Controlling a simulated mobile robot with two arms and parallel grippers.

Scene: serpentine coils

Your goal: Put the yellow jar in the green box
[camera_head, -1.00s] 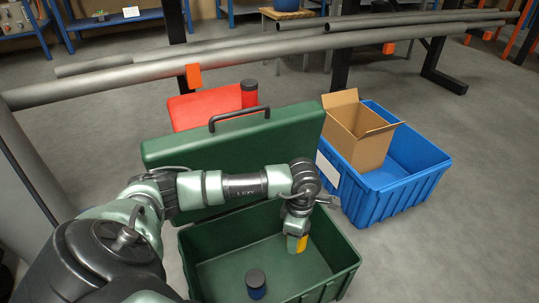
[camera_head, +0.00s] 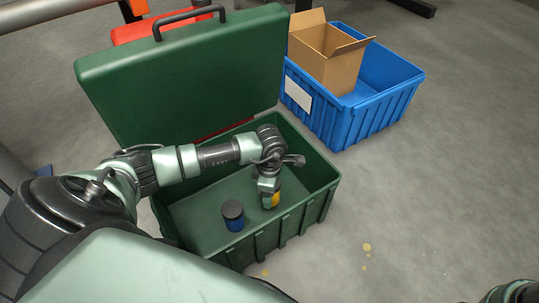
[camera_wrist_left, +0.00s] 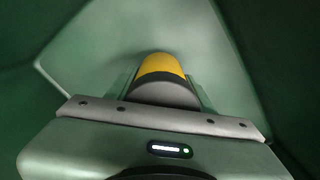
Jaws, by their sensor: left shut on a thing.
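The green box (camera_head: 288,238) stands open on the floor with its lid (camera_head: 200,75) raised at the back. My left gripper (camera_head: 268,188) is inside the box, toward its right part, shut on the yellow jar (camera_head: 275,199). The gripper covers much of the jar in the head view. In the left wrist view the yellow jar (camera_wrist_left: 160,65) sits between the fingers, its dark cap nearest the camera and the green box floor beyond it. I cannot tell whether the jar touches the floor of the box. My right gripper is not in view.
A blue jar (camera_head: 234,221) with a black cap stands in the green box, left of my gripper. A blue crate (camera_head: 375,115) holding an open cardboard box (camera_head: 325,58) is behind right. A red box (camera_head: 140,30) is behind the lid. Small yellowish spots (camera_head: 367,247) mark the floor.

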